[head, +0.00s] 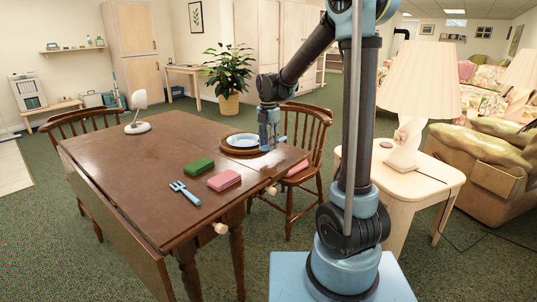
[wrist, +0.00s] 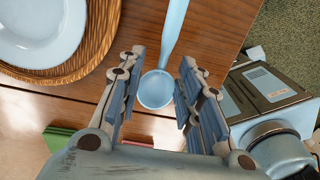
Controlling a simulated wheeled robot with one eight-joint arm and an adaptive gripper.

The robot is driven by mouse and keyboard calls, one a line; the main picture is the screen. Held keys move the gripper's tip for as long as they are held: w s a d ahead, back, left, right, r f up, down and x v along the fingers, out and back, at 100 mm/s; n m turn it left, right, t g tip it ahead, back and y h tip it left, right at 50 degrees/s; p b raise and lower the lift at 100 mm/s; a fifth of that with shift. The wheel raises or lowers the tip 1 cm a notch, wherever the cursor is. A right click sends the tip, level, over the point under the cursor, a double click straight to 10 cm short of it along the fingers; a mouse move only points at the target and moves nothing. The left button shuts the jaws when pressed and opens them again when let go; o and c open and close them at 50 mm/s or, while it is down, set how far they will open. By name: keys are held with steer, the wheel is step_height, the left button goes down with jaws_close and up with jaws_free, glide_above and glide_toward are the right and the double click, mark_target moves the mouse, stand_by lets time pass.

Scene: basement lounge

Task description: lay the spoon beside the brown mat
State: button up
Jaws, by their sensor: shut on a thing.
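The light blue spoon (wrist: 171,35) is between my gripper's fingers (wrist: 156,80) in the wrist view, with its round bowl towards my palm and its handle pointing away. My gripper (head: 269,144) is shut on it, low over the table's right part. In the head view, the fingers largely hide the spoon. The round brown woven mat (head: 231,151) lies just left of my gripper and also shows in the wrist view (wrist: 104,36). The spoon is right of the mat and apart from it in the wrist view. I cannot tell whether it touches the table.
A pale blue plate (head: 243,140) sits on the mat. A green sponge (head: 199,166), a pink block (head: 224,180) and a blue fork (head: 186,193) lie nearer on the wooden table (head: 130,170). A white lamp-like object (head: 138,112) stands far left. Chairs flank the table.

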mark_target(268, 159)
steer(key=shift+f, duration=2.3)
steer(key=o, duration=0.9)
